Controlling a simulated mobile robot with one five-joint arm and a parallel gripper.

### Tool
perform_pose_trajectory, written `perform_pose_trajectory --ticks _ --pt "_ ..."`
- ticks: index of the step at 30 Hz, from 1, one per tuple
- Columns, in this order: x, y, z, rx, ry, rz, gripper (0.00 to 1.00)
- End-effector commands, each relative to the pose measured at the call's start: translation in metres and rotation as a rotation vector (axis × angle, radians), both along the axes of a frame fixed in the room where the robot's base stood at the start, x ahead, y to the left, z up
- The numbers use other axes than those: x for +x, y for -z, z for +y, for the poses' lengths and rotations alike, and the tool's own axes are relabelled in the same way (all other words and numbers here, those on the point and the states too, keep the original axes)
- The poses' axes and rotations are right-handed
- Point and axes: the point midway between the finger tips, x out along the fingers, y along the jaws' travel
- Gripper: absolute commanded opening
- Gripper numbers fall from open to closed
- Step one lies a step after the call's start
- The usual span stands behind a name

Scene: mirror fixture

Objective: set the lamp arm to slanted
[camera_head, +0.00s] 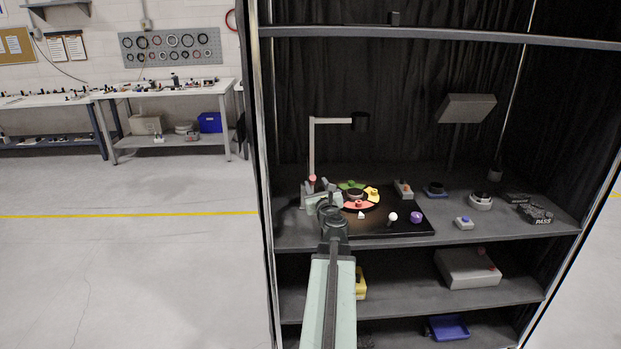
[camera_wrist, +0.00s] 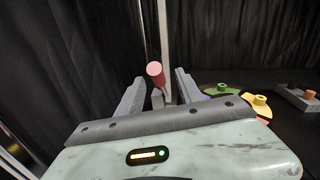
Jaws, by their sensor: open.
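A pink-red cylindrical knob (camera_head: 312,178) is near the post's foot; in the wrist view the knob (camera_wrist: 156,74) stands tilted in front of the post (camera_wrist: 164,35). My gripper (camera_head: 317,187) is at the lamp's foot. In the wrist view its open fingers (camera_wrist: 160,83) lie on either side of the knob's lower part, with gaps showing. Its grip area is partly hidden by my gripper's body.
A dark board with a coloured disc (camera_head: 373,193), a white ball (camera_head: 393,216) and a purple knob (camera_head: 417,216) lies right of my gripper. A grey panel on a stand (camera_head: 466,108) and small devices stand farther right. A dark curtain closes the back.

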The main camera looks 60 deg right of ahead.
Motion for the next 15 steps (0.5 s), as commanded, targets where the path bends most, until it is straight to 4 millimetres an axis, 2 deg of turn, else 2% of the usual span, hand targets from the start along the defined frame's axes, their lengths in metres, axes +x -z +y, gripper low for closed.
perform_pose_trajectory --ticks 9,15 --pt "0.042 0.000 -0.040 -0.001 -0.004 0.000 0.43" --pt "0.053 0.000 -0.051 0.000 -0.004 0.001 0.43"
